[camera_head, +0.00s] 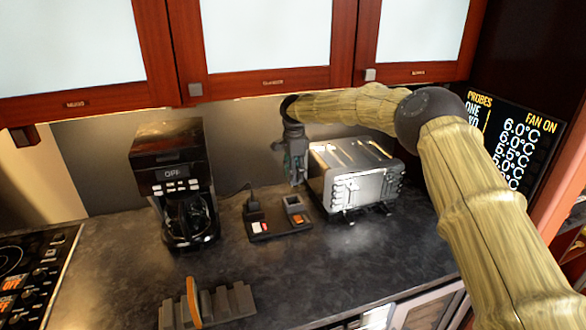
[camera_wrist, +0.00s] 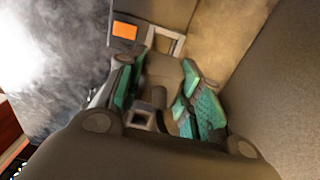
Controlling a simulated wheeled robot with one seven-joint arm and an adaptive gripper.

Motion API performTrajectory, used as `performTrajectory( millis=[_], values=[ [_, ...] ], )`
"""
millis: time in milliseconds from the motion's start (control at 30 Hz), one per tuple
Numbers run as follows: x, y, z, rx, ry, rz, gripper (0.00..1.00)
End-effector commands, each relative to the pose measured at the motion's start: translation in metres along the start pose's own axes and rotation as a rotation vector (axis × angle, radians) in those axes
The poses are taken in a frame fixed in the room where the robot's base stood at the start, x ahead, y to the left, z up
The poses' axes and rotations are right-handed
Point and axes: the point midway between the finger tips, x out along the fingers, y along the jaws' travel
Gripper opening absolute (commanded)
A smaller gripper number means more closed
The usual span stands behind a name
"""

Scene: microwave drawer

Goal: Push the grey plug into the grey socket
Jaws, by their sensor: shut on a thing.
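The grey socket (camera_head: 293,202) is on the right half of a dark socket block on the counter, behind an orange switch. In the wrist view, the socket's light grey rim (camera_wrist: 180,44) shows beyond the fingers, partly covered. My gripper (camera_head: 296,178) points down just above the socket, left of the toaster. In the wrist view my gripper (camera_wrist: 160,88) has green-padded fingers on both sides of a dark grey body, the grey plug (camera_wrist: 158,70). It is shut on the plug. The plug's far end is hard to make out, and I cannot tell whether it touches the socket.
The toaster (camera_head: 357,175) stands close on the right. A black plug (camera_head: 253,205) is on the block's left half. A coffee maker (camera_head: 172,180) stands further left, and a grey rack (camera_head: 222,304) is at the front.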

Motion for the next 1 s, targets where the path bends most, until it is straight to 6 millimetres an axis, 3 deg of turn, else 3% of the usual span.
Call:
performTrajectory(
  millis=[567, 1000],
  values=[
    [-0.006, -0.004, 0.003, 0.007, 0.000, -0.008, 0.11],
    [0.023, -0.003, 0.001, 0.009, 0.001, -0.004, 0.11]
  ],
)
